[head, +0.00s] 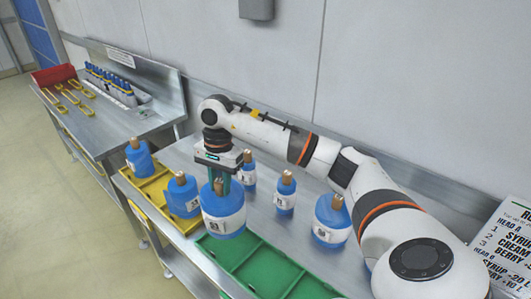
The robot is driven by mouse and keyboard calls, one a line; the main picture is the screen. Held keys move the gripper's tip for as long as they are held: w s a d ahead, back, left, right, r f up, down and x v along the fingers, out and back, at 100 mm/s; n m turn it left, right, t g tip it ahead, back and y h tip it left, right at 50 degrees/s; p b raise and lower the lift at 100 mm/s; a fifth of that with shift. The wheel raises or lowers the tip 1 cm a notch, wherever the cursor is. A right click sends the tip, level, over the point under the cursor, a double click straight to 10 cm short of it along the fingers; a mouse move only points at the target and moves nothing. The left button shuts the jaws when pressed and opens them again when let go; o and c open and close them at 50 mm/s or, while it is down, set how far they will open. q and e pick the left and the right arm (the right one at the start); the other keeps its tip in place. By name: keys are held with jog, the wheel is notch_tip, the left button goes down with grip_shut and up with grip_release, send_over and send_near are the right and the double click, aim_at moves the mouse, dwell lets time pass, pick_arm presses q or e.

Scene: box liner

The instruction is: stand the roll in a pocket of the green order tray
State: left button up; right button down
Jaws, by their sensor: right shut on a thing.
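My right gripper (219,183) points down and is shut on the brown core end of a large blue roll (228,205) with a white label. The roll hangs upright at the back-left end of the green order tray (270,268). I cannot tell how far its base is above the tray or the table. The visible pockets of the green tray look empty, and its near part runs out of the picture. My left gripper is out of view.
A yellow tray (158,196) left of the green one holds two blue rolls (139,158) (183,197). More blue rolls stand on the steel table behind: (247,172), (285,194) and a large one (331,222) near my arm. A printed sign (508,245) stands at right.

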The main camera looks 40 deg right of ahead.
aim_at(225, 217)
jog(key=shift+w+d+f, duration=0.1)
jog(key=shift+d+f, duration=0.05)
notch_tip(225, 217, down, 9)
jog(key=p, duration=0.3)
jog(key=shift+f, duration=0.15)
jog(key=shift+f, duration=0.1)
jog(key=c, duration=1.5)
grip_release()
jog(key=shift+f, duration=0.15)
jog(key=o, duration=0.4)
